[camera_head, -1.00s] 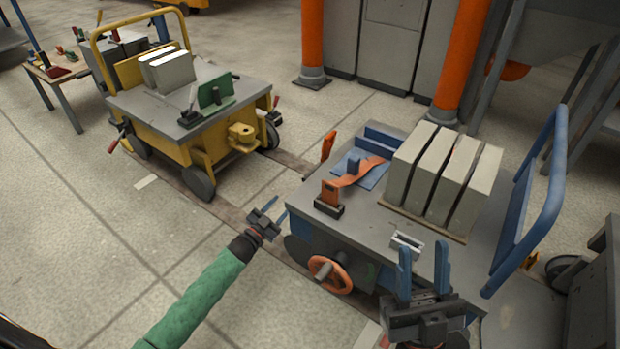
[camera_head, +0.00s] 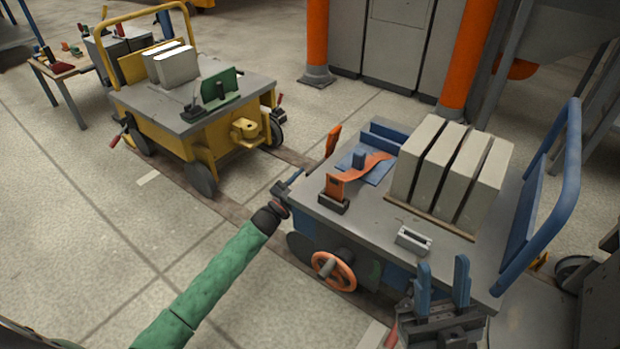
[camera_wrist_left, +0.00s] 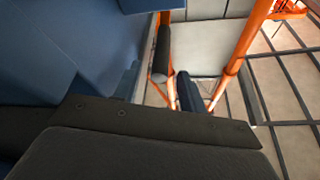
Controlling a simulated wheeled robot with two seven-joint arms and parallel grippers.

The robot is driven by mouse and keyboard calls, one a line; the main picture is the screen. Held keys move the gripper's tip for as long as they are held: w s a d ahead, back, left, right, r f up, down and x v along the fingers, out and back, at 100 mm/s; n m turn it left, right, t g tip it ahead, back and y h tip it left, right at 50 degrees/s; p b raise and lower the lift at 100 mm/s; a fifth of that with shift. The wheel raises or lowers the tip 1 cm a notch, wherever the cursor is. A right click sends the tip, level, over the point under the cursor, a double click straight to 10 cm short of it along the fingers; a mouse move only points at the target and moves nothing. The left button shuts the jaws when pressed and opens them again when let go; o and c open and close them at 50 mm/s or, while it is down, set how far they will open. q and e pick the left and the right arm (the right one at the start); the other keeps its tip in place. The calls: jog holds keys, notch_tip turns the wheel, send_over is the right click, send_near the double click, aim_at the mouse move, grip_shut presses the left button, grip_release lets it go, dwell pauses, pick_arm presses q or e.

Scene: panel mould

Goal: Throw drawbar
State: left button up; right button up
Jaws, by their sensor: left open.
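An upright orange bar (camera_head: 333,142) stands at the back left corner of the blue cart (camera_head: 330,222). It may be the drawbar, but I cannot tell for sure. My left gripper (camera_head: 289,182) is open and empty beside the cart's left edge, below and left of this bar. Its fingers are small and partly hidden in the head view. In the left wrist view, a black cylindrical grip (camera_wrist_left: 163,50) shows near thin orange bars, apart from the wrist. My right gripper (camera_head: 442,284) is open with two blue fingers apart, in front of the cart's near edge.
The blue cart carries several grey slabs (camera_head: 432,165), an orange bent clamp (camera_head: 357,172) and a small grey block (camera_head: 413,240). An orange handwheel (camera_head: 334,271) is on its side. A yellow cart (camera_head: 170,130) stands behind left. Open floor lies at left.

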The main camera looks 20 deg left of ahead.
aim_at(321, 161)
pick_arm(q)
jog(key=shift+b+x, duration=0.3)
jog(key=shift+x, duration=1.05)
grip_shut()
